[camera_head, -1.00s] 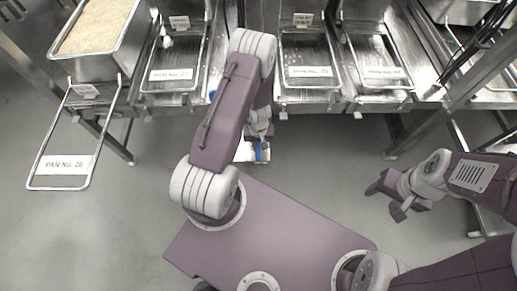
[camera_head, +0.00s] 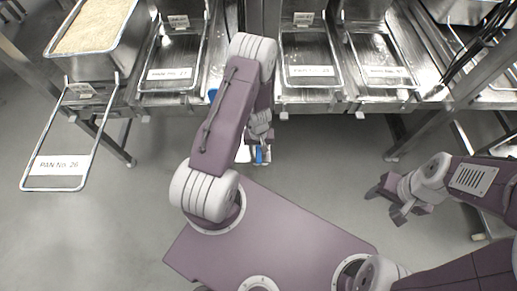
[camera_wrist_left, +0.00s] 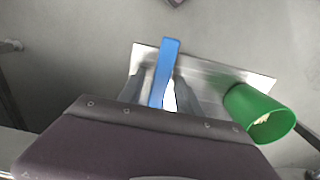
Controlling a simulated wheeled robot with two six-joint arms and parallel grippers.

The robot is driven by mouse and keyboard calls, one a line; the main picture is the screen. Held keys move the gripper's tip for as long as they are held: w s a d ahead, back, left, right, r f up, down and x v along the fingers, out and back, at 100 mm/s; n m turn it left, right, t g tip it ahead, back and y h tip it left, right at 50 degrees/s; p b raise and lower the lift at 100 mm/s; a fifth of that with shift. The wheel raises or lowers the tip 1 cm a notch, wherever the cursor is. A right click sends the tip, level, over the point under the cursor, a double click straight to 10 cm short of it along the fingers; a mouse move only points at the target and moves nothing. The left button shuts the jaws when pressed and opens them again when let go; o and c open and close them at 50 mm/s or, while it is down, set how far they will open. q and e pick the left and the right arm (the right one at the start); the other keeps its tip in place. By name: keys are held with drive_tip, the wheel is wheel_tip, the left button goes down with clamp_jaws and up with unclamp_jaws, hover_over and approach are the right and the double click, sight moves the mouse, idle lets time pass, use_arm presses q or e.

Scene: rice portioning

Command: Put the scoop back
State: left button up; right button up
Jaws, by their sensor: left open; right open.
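A blue handle (camera_wrist_left: 165,70), which looks like the scoop's, lies between the fingers of my left gripper (camera_wrist_left: 160,95) in the left wrist view. The fingers are open, one on each side of it; I cannot tell whether they touch it. The scoop's bowl is hidden. In the head view the left gripper (camera_head: 259,146) hangs past my forearm, with a small blue piece (camera_head: 258,155) at it. My right gripper (camera_head: 388,197) is open and empty over the floor at the right.
A large rice pan (camera_head: 60,66) stands at the back left. Labelled pans (camera_head: 172,85) line the counter.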

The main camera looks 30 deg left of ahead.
use_arm(q)
wheel_tip(320, 180, up, 12)
drive_tip(key=r+p, duration=0.1)
drive_tip(key=p, duration=1.1)
wheel_tip(320, 180, up, 13)
drive_tip(key=m, duration=0.3)
hover_over(258, 150)
drive_tip(key=d, duration=0.5)
drive_tip(key=s+d+r+m+t, duration=0.1)
drive_tip(key=s+r+m, duration=0.2)
drive_tip(key=s+r, duration=0.4)
wheel_tip(258, 150, up, 4)
drive_tip(key=shift+s+d+f+b, duration=0.2)
drive_tip(key=shift+s+d+b, duration=0.1)
drive_tip(key=shift+d, duration=0.1)
drive_tip(key=shift+w, duration=0.1)
